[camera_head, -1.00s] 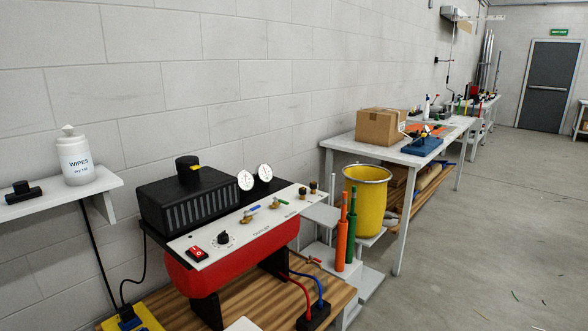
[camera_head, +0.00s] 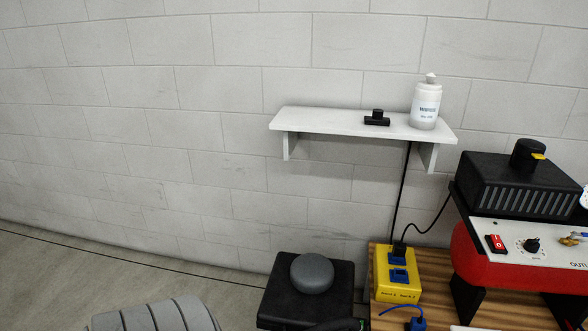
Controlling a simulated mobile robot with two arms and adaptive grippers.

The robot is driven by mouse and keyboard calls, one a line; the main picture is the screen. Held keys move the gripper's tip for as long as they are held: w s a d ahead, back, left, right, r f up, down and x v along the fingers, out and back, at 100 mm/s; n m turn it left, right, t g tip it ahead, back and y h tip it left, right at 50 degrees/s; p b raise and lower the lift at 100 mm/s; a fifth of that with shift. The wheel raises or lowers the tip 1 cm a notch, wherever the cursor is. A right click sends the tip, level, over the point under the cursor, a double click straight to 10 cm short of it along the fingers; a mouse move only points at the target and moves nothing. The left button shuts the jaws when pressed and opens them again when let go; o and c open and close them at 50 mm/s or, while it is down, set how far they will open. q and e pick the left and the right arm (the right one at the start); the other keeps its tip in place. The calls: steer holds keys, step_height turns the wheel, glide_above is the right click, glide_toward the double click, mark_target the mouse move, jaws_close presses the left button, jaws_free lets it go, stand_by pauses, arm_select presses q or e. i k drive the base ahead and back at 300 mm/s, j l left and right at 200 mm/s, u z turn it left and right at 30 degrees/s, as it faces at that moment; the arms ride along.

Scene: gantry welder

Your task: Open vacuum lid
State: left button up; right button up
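No part that I can clearly identify as the vacuum lid shows. A black box with a rounded grey dome (camera_head: 312,272) on top stands at the bottom centre, left of the wooden bench; its lower part is cut off by the picture edge. I cannot tell whether it is the vacuum. A grey ribbed rounded object (camera_head: 155,315) is partly visible at the bottom left, also cut off. Neither of my grippers is in view.
A white wall shelf (camera_head: 300,122) holds a wipes bottle (camera_head: 425,106) and a small black fitting (camera_head: 377,119). A yellow socket box (camera_head: 400,287) sits on the wooden bench (camera_head: 385,322), beside the red compressor (camera_head: 480,268). Floor (camera_head: 50,275) at the left is clear.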

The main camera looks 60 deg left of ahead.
mark_target(303, 292)
steer(key=u, duration=1.6)
